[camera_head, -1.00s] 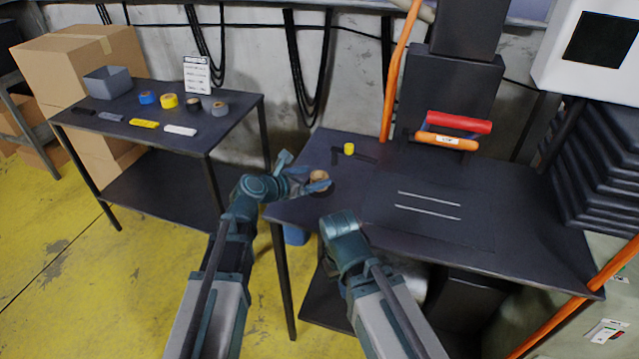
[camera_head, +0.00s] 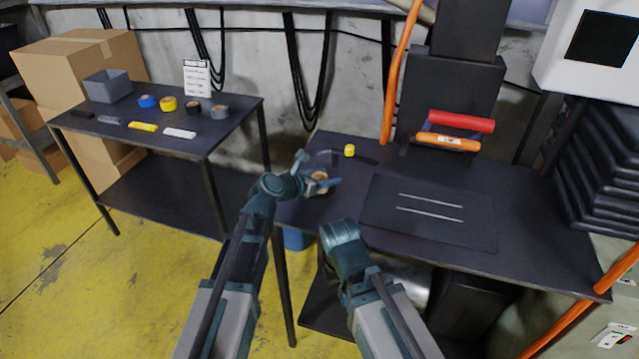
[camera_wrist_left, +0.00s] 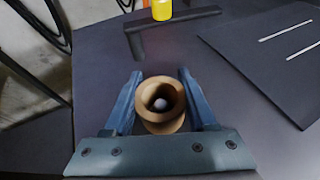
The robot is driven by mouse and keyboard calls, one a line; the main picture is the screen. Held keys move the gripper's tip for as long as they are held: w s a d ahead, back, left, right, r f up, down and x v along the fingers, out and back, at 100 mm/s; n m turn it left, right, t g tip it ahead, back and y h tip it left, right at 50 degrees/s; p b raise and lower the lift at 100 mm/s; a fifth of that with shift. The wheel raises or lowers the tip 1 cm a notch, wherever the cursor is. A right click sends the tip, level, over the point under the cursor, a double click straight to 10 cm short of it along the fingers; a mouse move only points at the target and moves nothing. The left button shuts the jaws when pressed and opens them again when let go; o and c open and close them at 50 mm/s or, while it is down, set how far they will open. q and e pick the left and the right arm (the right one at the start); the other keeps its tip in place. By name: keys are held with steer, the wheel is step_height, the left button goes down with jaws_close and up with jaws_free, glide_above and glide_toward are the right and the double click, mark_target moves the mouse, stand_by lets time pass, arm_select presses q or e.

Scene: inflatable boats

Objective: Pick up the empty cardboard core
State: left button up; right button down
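The cardboard core (camera_head: 319,176) is a short tan ring with flared rims. It stands upright near the left edge of the dark workbench (camera_head: 420,228). My left gripper (camera_head: 318,171) is at the core. In the left wrist view, the core (camera_wrist_left: 161,118) is between the two blue fingers of my left gripper (camera_wrist_left: 158,80), which are spread along its two sides. A small pale spot shows inside its hole. The fingers look open; whether one touches the core is unclear. My right gripper (camera_head: 340,232) is low at the bench's front edge, its fingers hidden.
A yellow roll (camera_head: 349,150) and a dark bracket-like piece (camera_wrist_left: 170,35) lie beyond the core. A dark mat (camera_head: 430,205) with two pale strips lies to the right. Red and orange rolls (camera_head: 450,143) sit behind. A side table (camera_head: 90,135) holds tapes and a grey bin.

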arm_select(q)
steer(key=c, duration=0.7)
steer(key=shift+r, duration=0.15)
steer(key=shift+c, duration=0.2)
arm_select(e)
steer(key=shift+r, duration=0.1)
